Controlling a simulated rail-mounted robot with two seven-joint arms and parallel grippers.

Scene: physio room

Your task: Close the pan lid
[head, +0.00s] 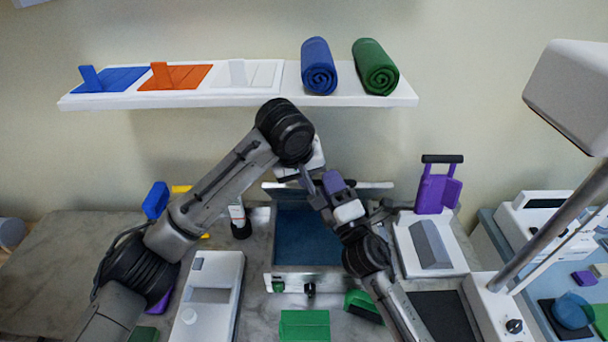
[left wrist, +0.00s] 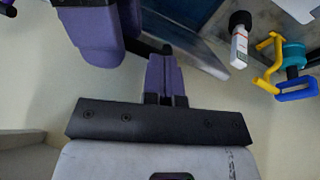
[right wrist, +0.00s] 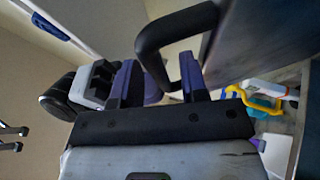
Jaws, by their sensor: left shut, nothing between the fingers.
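The pan (head: 268,280) is a light metal box with a dark blue inside, on the counter. Its lid (head: 375,188) stands raised along the back edge; part of it is hidden by my grippers. The lid's metal panel also fills the upper right of the right wrist view (right wrist: 265,40). A black loop handle (right wrist: 150,42) curves close ahead of my right gripper (right wrist: 160,82). That gripper (head: 332,182) is open, its purple fingers apart near the handle; I cannot tell whether they touch it. My left gripper (head: 306,183) is shut and empty beside the right one; its fingers show together (left wrist: 165,80).
A wall shelf (head: 240,98) with rolled towels (head: 318,66) hangs above and behind. A white device (head: 208,300) stands left of the pan, a white unit with a purple holder (head: 437,190) right. A green block (head: 305,325) lies in front. My two arms are close together over the pan.

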